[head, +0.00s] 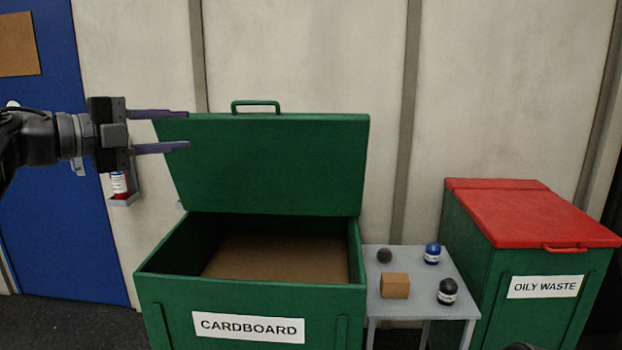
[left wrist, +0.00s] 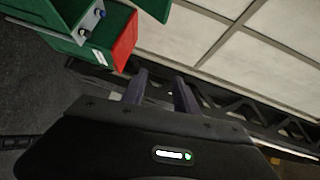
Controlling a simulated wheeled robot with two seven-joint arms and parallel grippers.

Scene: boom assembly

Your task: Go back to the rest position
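My left gripper (head: 188,131) is raised at the left in the head view, in front of the opened lid of the green cardboard bin. Its two fingers point right and stand apart with nothing between them. The left wrist view also shows the two fingers (left wrist: 160,85) apart and empty. My right gripper is not clearly in view; only a small dark shape shows at the bottom edge of the head view.
The green cardboard bin (head: 250,328) stands open, its lid (head: 275,165) up. A grey table (head: 455,268) holds a brown box (head: 394,286), a dark ball (head: 384,255) and two jars (head: 432,253). The oily waste bin's red lid (head: 530,215) is shut. A blue door (head: 60,220) is at left.

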